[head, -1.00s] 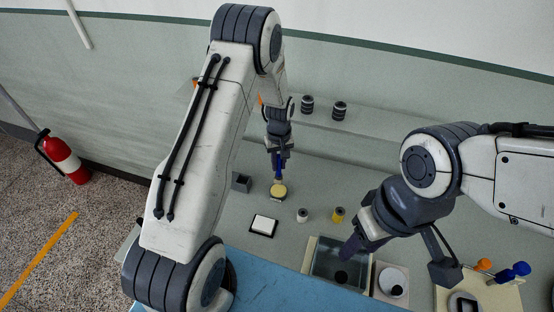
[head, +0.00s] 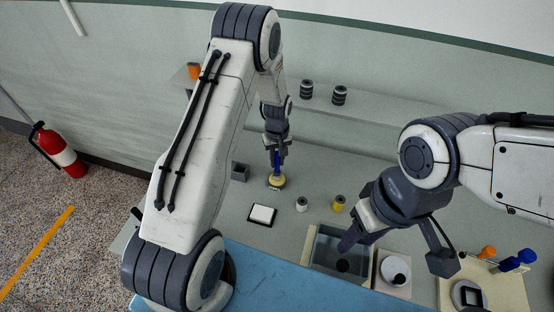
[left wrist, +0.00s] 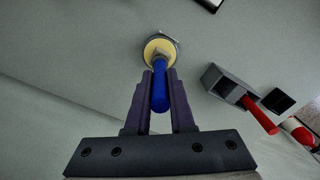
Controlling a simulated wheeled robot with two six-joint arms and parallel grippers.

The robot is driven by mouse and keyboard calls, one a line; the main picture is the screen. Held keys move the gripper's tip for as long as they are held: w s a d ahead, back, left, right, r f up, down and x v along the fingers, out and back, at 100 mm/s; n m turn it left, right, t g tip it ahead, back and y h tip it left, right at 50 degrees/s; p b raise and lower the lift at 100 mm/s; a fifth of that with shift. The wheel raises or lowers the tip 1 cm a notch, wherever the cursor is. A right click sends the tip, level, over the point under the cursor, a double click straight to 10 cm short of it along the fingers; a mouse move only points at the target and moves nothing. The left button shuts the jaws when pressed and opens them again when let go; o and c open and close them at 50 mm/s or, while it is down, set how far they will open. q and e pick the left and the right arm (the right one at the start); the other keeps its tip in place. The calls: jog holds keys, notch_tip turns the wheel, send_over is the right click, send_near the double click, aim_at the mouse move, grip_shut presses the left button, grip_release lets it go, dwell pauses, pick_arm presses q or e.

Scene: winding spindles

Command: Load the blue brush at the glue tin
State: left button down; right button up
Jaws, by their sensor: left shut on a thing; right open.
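My left gripper (head: 277,156) is shut on the blue brush (head: 277,162), holding its handle upright. In the left wrist view the blue handle (left wrist: 160,88) sits between the dark fingers (left wrist: 160,100). The brush's lower end is at the round tin with pale yellow glue (left wrist: 158,46), which also shows in the head view (head: 276,181). The bristles are hidden, so I cannot tell how deep they are. My right gripper (head: 348,241) is open and empty over the grey bin at the front.
A grey block holder (head: 240,172) stands left of the tin; a red handle (left wrist: 260,116) leans from it in the wrist view. Dark spindles (head: 307,90) stand on the back shelf.

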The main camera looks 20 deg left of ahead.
aim_at(277, 151)
pick_arm(q)
jog(key=shift+f+b, duration=0.5)
jog(key=shift+f, duration=0.1)
dwell(1.6)
jog(key=shift+r, duration=0.1)
jog(key=shift+r+p, duration=2.35)
jog(key=shift+r, duration=1.1)
